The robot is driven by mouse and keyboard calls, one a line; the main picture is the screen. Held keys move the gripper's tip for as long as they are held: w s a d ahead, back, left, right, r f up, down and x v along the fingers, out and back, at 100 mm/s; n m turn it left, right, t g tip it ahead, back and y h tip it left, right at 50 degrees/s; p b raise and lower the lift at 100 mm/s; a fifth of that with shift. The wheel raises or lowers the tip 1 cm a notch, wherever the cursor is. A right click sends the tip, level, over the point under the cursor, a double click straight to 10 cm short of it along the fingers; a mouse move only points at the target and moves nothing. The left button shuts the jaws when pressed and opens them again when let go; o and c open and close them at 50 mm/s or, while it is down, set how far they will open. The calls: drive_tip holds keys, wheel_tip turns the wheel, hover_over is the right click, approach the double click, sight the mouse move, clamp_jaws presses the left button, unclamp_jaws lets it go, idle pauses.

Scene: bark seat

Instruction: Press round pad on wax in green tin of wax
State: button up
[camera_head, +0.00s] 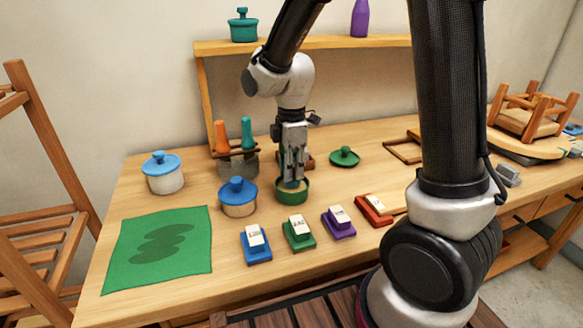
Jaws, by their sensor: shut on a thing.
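The green tin (292,197) stands open on the workbench, a little right of the bench's middle-left. Its lid seems to be the green round lid (344,156) lying behind it to the right. My gripper (292,178) points straight down over the tin, with its fingertips at the tin's mouth.
A blue-lidded wooden pot (238,205) stands close left of the tin. Blue, green (299,233), purple and red blocks line the front. A green cloth (160,247) lies front left. Behind stands a pot with orange and teal handles (237,163).

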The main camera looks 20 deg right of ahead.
drive_tip(key=shift+f, duration=0.55)
idle(1.1)
drive_tip(key=shift+r, duration=0.15)
drive_tip(key=shift+r, duration=3.4)
